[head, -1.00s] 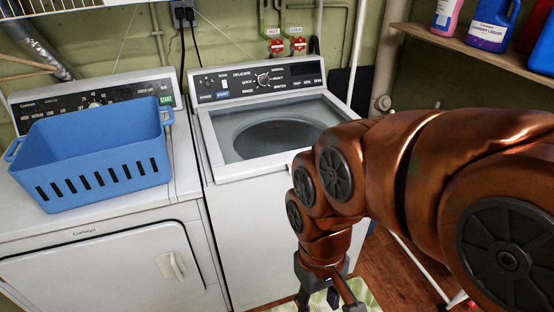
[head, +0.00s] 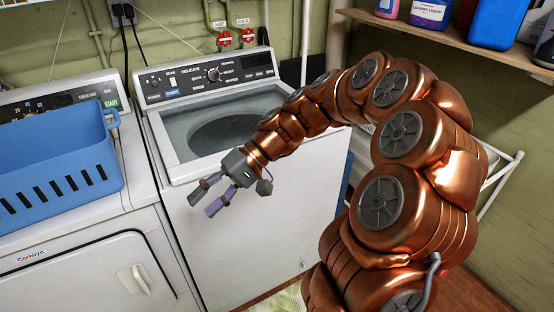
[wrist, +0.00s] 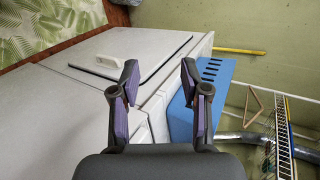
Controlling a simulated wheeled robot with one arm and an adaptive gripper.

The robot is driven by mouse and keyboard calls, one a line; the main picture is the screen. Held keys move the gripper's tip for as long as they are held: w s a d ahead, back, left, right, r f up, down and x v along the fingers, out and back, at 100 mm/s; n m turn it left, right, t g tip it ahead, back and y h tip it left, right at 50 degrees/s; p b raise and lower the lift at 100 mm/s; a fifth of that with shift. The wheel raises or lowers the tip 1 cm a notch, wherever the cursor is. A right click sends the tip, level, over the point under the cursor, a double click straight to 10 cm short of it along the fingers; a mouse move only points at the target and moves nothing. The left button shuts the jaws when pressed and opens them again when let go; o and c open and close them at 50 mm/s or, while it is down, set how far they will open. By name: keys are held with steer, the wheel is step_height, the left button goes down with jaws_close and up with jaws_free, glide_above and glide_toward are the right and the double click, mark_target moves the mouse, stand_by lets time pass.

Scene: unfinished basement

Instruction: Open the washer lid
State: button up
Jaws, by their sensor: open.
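The white washer (head: 250,240) stands in the middle of the head view, with a dark control panel at its back. Its top has a grey, glassy-looking lid area (head: 178,132) with the dark round tub showing in it. I cannot tell how far the lid lies from the rim. My gripper (head: 203,198) is open and empty, with its fingers spread and pointing left. It is in front of the washer's upper left front, just below the top's front edge. My forearm hides the right part of the washer top. The wrist view shows the two fingers (wrist: 160,82) apart with nothing between them.
A white dryer (head: 85,270) stands left of the washer, with a blue basket (head: 60,165) on top. The basket also shows in the wrist view (wrist: 182,122). A shelf with bottles (head: 430,14) is at the upper right. A white rack (head: 500,175) stands right of the washer.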

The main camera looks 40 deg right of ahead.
steer(key=w+d+f+m+t+b, duration=0.1)
steer(key=w+d+f+m+t, duration=0.25)
steer(key=d, duration=0.75)
steer(key=w+d+f+m+t, duration=0.25)
steer(key=d+t, duration=0.25)
steer(key=d, duration=0.6)
steer(key=w+d+f+m+t+b, duration=0.1)
steer(key=w+d+f+m+t, duration=0.3)
steer(key=d, duration=0.7)
steer(key=w+a+n+p, duration=0.1)
steer(key=w+a, duration=0.3)
steer(key=a, duration=0.1)
steer(key=shift+w+a+t+p, duration=0.2)
steer(key=shift+w+t+p, duration=0.15)
steer(key=shift+t, duration=0.1)
steer(key=shift+c, duration=0.2)
jaws_close()
